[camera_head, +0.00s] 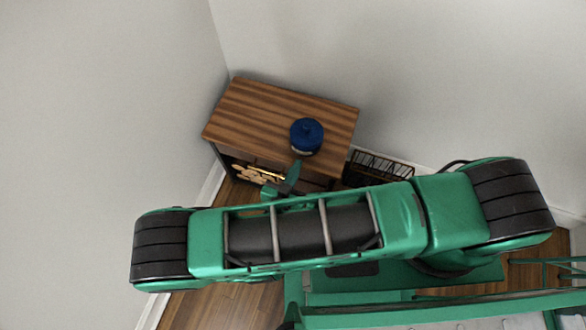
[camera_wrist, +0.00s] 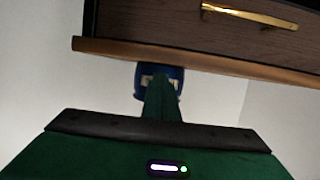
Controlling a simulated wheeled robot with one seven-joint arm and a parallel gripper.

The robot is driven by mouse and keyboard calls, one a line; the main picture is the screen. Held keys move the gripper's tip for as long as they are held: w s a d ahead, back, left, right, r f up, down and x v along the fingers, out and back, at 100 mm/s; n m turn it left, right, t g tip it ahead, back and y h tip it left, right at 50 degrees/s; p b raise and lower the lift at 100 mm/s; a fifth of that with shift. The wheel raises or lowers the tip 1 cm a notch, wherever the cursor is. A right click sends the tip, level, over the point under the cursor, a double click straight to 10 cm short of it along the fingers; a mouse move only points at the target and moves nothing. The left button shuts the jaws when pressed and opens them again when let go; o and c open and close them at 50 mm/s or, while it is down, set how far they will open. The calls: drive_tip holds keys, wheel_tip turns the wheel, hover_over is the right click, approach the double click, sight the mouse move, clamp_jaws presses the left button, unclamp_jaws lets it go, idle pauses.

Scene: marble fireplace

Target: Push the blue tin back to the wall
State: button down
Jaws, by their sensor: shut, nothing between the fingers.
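The blue tin (camera_head: 306,134) stands upright on the wooden cabinet top (camera_head: 265,108), close to its front edge and toward the right end. Bare wood lies between the tin and the wall (camera_head: 300,60). My gripper (camera_head: 293,172) is shut and empty, just in front of the tin near the cabinet's front edge. The wrist view, with the cabinet upside down, shows the tin (camera_wrist: 178,74) partly hidden behind my green fingers (camera_wrist: 160,84). A pale label shows on it. I cannot tell whether the fingertips touch the tin.
Below the top, the cabinet has a drawer with a brass handle (camera_wrist: 250,14) and an open shelf holding logs (camera_head: 253,174). A black wire rack (camera_head: 380,166) stands on the floor right of the cabinet. The rest of the cabinet top is clear.

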sight(301, 153)
drive_tip(key=shift+a, duration=0.1)
idle(0.4)
drive_tip(key=shift+w+d, duration=0.2)
drive_tip(key=shift+w, duration=0.45)
drive_tip(key=shift+w+d, duration=0.25)
drive_tip(key=shift+w, duration=0.35)
drive_tip(key=shift+w+d, duration=0.2)
drive_tip(key=shift+w, duration=0.45)
drive_tip(key=shift+w+d, duration=0.45)
drive_tip(key=shift+w, duration=0.75)
drive_tip(key=shift+w+d, duration=0.4)
drive_tip(key=shift+w, duration=0.75)
drive_tip(key=shift+w+d, duration=0.45)
drive_tip(key=shift+w, duration=0.75)
drive_tip(key=shift+w+d, duration=0.35)
drive_tip(key=shift+w, duration=0.55)
drive_tip(key=shift+w+d, duration=0.3)
drive_tip(key=shift+w, duration=0.55)
drive_tip(key=shift+s+a, duration=0.1)
drive_tip(key=shift+s, duration=0.05)
drive_tip(key=shift+s+a, duration=0.25)
drive_tip(key=shift+s, duration=0.55)
drive_tip(key=shift+s+a, duration=0.25)
drive_tip(key=shift+s, duration=0.5)
drive_tip(key=s+a, duration=0.5)
drive_tip(key=s, duration=0.8)
